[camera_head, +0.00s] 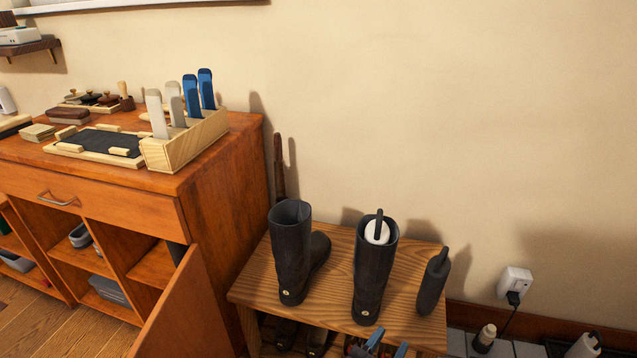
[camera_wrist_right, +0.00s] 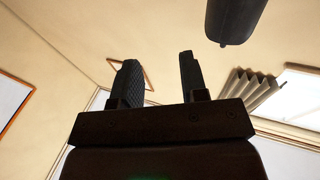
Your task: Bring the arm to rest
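My right gripper (camera_wrist_right: 158,60) shows in the right wrist view. Its two dark, ridged fingers stand apart with a clear gap, and nothing is between them. The fingers point toward the upper part of the room, with pale wall and ceiling behind. I cannot make out either gripper clearly in the head view. My left gripper shows in neither view.
A wooden bench (camera_head: 335,268) holds two black boots (camera_head: 291,240) (camera_head: 372,280); a white insert with a dark handle (camera_head: 377,232) sits in the right boot. A dark rounded object (camera_head: 434,281) stands at the bench's right. A cabinet (camera_head: 225,200) is left. An unidentified dark shape (camera_wrist_right: 236,20) hangs near the right fingers.

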